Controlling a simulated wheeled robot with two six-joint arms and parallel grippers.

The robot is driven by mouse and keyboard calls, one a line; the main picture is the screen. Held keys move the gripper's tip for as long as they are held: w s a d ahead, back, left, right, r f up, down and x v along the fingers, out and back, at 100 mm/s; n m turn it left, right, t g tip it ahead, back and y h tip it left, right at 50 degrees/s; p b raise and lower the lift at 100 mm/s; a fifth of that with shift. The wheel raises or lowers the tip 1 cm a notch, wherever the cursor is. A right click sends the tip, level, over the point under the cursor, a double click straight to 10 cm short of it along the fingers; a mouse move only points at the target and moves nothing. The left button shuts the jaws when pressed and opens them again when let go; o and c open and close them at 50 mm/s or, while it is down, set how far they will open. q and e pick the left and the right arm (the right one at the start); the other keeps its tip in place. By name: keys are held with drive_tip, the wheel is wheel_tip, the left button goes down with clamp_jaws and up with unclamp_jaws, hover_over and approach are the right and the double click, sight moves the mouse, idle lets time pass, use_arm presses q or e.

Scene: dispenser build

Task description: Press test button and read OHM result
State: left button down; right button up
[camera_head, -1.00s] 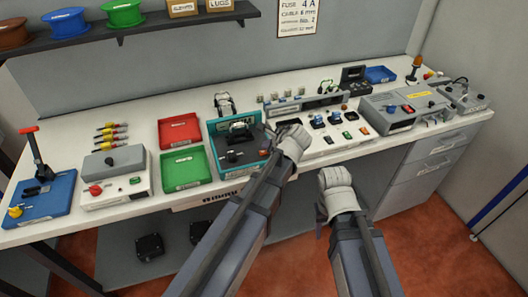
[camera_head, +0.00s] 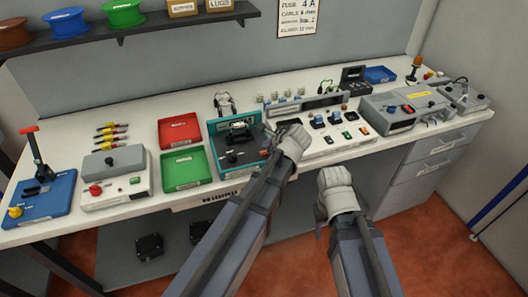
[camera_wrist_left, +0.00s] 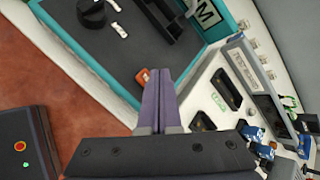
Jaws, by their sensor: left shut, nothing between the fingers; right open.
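The teal-framed tester (camera_head: 246,165) with a dark grey top stands mid-bench. In the left wrist view its dark top (camera_wrist_left: 125,50) carries a black knob (camera_wrist_left: 92,13), a white piece and a black holder. A small orange-red button (camera_wrist_left: 142,76) sits near the tester's corner. My left gripper (camera_wrist_left: 162,74) is shut and empty, its tips just beside the button; I cannot tell whether they touch. In the head view my left gripper (camera_head: 280,129) is at the tester's right side. My right gripper (camera_head: 328,207) is open in front of the bench edge.
Right of the tester is a white panel (camera_head: 320,147) with several dark and blue parts. A green tray (camera_head: 186,169) and red tray (camera_head: 180,131) lie to the left. Grey boxes (camera_head: 387,111) stand at the right. I can read no OHM result.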

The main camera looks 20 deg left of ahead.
sight(267, 155)
use_arm(q)
drive_tip(key=shift+f, duration=0.1)
drive_tip(key=shift+f+b, duration=0.3)
drive_tip(key=shift+b, duration=0.1)
drive_tip(key=shift+f+b, duration=0.4)
drive_tip(key=shift+f, duration=0.05)
idle(0.5)
drive_tip(key=shift+r, duration=0.15)
drive_tip(key=shift+r+p, duration=0.75)
drive_tip(key=shift+p, duration=0.1)
wheel_tip(267, 155, up, 5)
drive_tip(key=p, duration=0.5)
